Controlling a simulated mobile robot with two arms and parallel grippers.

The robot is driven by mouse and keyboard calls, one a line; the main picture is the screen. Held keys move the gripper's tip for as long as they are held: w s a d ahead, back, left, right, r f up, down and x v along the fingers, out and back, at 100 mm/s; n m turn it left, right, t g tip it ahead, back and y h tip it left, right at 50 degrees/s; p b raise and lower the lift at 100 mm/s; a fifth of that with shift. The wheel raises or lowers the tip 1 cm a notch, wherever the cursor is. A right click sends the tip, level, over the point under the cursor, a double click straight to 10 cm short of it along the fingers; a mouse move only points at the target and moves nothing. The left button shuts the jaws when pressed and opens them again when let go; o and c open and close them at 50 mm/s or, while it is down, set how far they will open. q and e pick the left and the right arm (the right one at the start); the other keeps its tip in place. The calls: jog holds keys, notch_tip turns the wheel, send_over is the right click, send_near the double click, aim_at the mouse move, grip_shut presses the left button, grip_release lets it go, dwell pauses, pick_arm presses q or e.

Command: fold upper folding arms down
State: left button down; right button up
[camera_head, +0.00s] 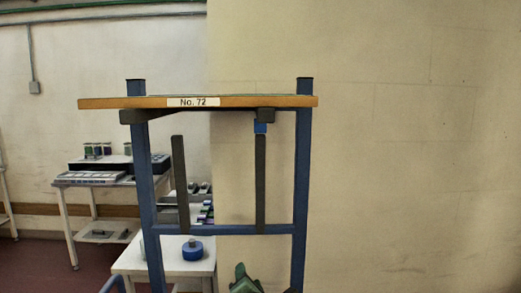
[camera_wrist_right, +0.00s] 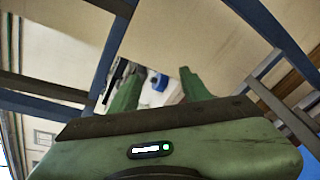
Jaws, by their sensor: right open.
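A blue rack frame (camera_head: 300,190) stands ahead in the head view, with an orange-edged board (camera_head: 250,101) labelled No. 72 across its top. Dark arms, left (camera_head: 131,117) and right (camera_head: 265,116), show under the board, strongly foreshortened. A small blue piece (camera_head: 260,127) sits below the right one. Two dark upright bars, left (camera_head: 180,170) and right (camera_head: 260,185), stand above the blue crossbar. My green right gripper (camera_head: 242,279) is low at the bottom, below the crossbar. In the right wrist view its fingers (camera_wrist_right: 161,80) are apart and empty. My left gripper is not visible.
Behind the rack is a white table (camera_head: 135,262) with a round blue object (camera_head: 192,250). Another table (camera_head: 62,182) with equipment and jars stands at left. The plain wall (camera_head: 420,150) fills the right, with no objects visible before it.

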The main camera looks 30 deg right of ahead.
jog(key=w+d+r+n+t+h, duration=0.2)
jog(key=r+n, duration=0.1)
jog(key=r, duration=0.6)
jog(key=w+d+r+n+t+h, duration=0.1)
jog(key=d+r+n+t, duration=0.1)
jog(key=r, duration=0.6)
jog(key=n+t+h, duration=0.1)
jog(key=n+h, duration=0.1)
jog(key=n, duration=0.2)
send_near(261, 152)
jog(key=w+d, duration=0.2)
jog(key=w, duration=0.1)
jog(key=shift+h, duration=0.4)
jog(key=p+x, duration=0.1)
jog(key=x, duration=0.1)
jog(key=p+x, duration=0.1)
jog(key=x, duration=0.1)
jog(key=r+p+x, duration=0.1)
jog(key=x, duration=0.1)
jog(key=shift+w+a+r, duration=0.1)
jog(key=shift+w, duration=0.15)
jog(key=shift+w+d+r, duration=0.1)
jog(key=shift+w+d, duration=0.15)
jog(key=shift+w, duration=0.25)
grip_shut()
